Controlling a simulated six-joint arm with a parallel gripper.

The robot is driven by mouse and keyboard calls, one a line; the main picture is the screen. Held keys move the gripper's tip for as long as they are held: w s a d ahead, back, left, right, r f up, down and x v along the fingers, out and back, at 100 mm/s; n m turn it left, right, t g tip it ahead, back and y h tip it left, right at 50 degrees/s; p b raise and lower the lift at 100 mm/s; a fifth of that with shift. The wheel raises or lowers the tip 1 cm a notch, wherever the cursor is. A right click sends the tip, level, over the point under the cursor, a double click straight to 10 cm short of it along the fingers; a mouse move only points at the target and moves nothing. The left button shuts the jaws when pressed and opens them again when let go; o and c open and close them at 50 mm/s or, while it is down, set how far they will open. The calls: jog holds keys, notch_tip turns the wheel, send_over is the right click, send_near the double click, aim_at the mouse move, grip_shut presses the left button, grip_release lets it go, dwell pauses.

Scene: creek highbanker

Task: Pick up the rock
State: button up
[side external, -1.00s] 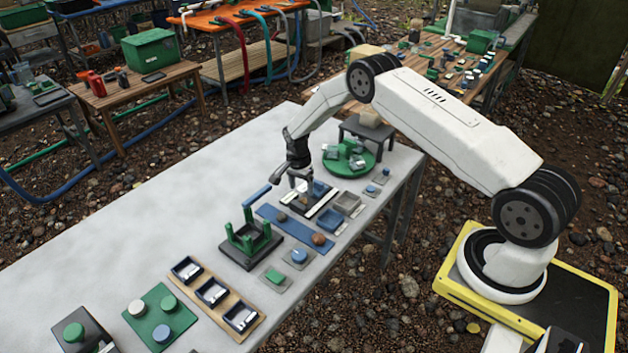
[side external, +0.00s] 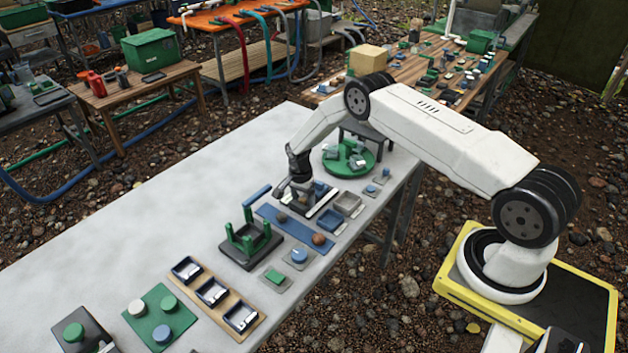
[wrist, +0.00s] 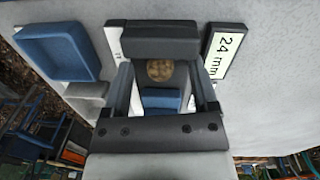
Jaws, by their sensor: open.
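A round, speckled brown rock (wrist: 160,71) shows in the wrist view, in the gap framed by the dark parts of my gripper (wrist: 162,84). Its upper edge meets the dark block in the picture; I cannot tell whether they touch. My gripper is open and is low over the worktable in the side view (side external: 291,200), at the dark-and-white strips near the blue mat. The rock between the jaws is hidden there. Another brown rock (side external: 319,239) sits on the near end of the blue mat (side external: 296,228), and a small grey-brown one (side external: 282,217) lies further along it.
A green frame on a dark base (side external: 248,250) stands left of my gripper. A green round tray (side external: 364,169) is behind it. A blue tray (wrist: 60,52) and a "24 mm" label (wrist: 222,52) flank it. The table's left part (side external: 150,215) is clear.

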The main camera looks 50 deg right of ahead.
grip_shut()
jog(key=shift+r, duration=0.15)
jog(key=shift+r, duration=0.8)
jog(key=s+a+r, duration=0.3)
jog(key=s+r, duration=0.8)
jog(key=s, duration=0.2)
jog(key=shift+s, duration=0.35)
dwell(0.4)
